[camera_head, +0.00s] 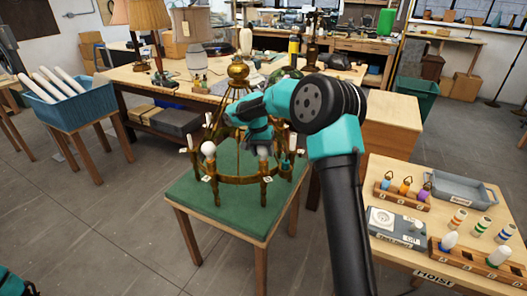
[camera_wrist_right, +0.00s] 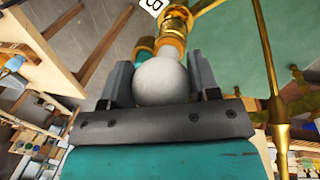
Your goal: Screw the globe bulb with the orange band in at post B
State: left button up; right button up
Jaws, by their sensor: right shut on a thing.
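My right gripper (camera_wrist_right: 160,88) is shut on a white globe bulb (camera_wrist_right: 162,80), with a dark finger on each side of it. Beyond the bulb is a brass post (camera_wrist_right: 174,28) beside a white tag reading B. The bulb lines up with this post's top; its base is hidden, so I cannot tell how far it sits in, and no orange band is clear. In the head view my right gripper (camera_head: 262,140) is over the front of the brass lamp ring (camera_head: 238,180), and hides the bulb it holds. My left gripper is out of view.
The lamp stands on a green-topped table (camera_head: 225,212). Another white globe bulb (camera_head: 208,148) is on the ring's left. At right, a side table holds a grey tray (camera_head: 462,187), a wooden rack (camera_head: 478,262) with bulbs and a grey device (camera_head: 397,228).

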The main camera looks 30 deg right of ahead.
jog(key=o, duration=1.1)
jog(key=shift+r, duration=0.15)
notch_tip(320, 180, up, 17)
jog(key=w+a, duration=0.2)
jog(key=shift+w, duration=0.15)
jog(key=shift+a, duration=0.1)
